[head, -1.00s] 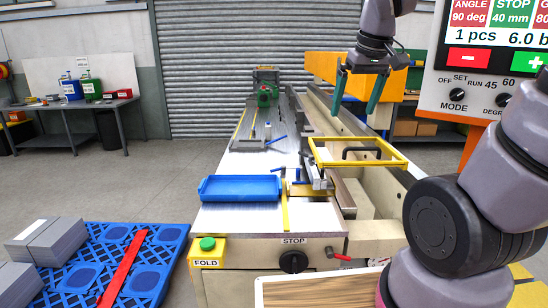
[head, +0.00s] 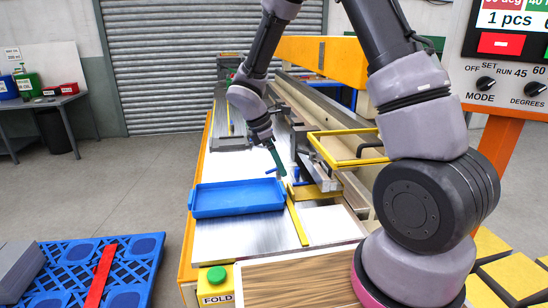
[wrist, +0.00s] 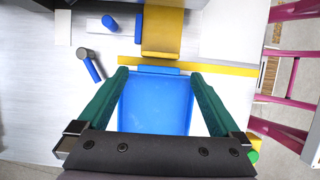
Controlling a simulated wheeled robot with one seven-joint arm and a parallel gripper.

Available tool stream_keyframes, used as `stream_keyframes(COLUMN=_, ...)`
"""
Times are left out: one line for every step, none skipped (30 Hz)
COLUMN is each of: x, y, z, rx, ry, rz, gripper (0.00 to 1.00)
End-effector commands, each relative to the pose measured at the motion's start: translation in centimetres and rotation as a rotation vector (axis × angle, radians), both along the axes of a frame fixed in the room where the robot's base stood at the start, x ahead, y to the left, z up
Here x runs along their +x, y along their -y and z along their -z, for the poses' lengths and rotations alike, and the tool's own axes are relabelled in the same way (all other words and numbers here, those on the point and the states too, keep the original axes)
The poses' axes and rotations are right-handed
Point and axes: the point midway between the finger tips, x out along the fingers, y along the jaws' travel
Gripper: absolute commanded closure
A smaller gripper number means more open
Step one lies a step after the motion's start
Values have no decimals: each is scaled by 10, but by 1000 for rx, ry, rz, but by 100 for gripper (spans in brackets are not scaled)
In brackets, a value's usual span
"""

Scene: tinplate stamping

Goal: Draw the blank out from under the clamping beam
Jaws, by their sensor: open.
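My gripper (head: 276,162) is open with teal fingers, pointing down over the machine bed, near the yellow strip beside the blue tray. In the wrist view its fingertips (wrist: 160,75) stand wide apart, with the strip, a yellow block (wrist: 162,35) and the tray's blue end edge between or just beyond them. Nothing is held. A long grey beam (head: 312,112) runs along the bed and may be the clamping beam. A pale flat panel (wrist: 228,35) beyond the strip may be the blank or bare bed; I cannot tell. My arm hides part of the machine.
The blue tray (head: 236,199) lies on the bed, left of the yellow strip (head: 297,222). A yellow guard frame (head: 345,160) stands to the right. A blue-handled tool (wrist: 92,66) lies near the fingers. A blue pallet (head: 68,285) is on the floor at left.

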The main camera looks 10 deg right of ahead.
Motion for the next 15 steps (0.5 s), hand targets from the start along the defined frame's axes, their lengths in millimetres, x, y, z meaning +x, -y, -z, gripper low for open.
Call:
stream_keyframes(x=-1, y=3, z=6, rx=-1, ry=-2, rz=1, gripper=0)
stream_keyframes(x=-1, y=5, z=10, rx=-1, ry=-3, rz=1, gripper=0)
stream_keyframes(x=-1, y=7, z=16, rx=-1, ry=-4, rz=2, gripper=0)
stream_keyframes(x=-2, y=9, z=21, rx=-1, ry=-4, rz=2, gripper=0)
stream_keyframes(x=-1, y=11, z=26, rx=-2, ry=-5, rz=2, gripper=0)
stream_keyframes(x=-1, y=14, z=33, rx=-1, ry=-3, rz=1, gripper=0)
stream_keyframes(x=-1, y=17, z=38, rx=-2, ry=-3, rz=2, gripper=0)
stream_keyframes(x=-1, y=19, z=44, rx=-1, ry=-3, rz=2, gripper=0)
stream_keyframes(x=-1, y=22, z=50, rx=-1, ry=-3, rz=4, gripper=0)
stream_keyframes(x=-1, y=24, z=55, rx=-1, ry=-3, rz=3, gripper=0)
stream_keyframes(x=-1, y=26, z=60, rx=-1, ry=-4, rz=4, gripper=0)
stream_keyframes(x=-1, y=28, z=66, rx=0, ry=-2, rz=3, gripper=0)
stream_keyframes(x=-1, y=30, z=70, rx=-1, ry=-3, rz=3, gripper=0)
stream_keyframes(x=-1, y=32, z=74, rx=0, ry=-2, rz=3, gripper=0)
stream_keyframes(x=-1, y=33, z=78, rx=0, ry=-1, rz=5, gripper=0)
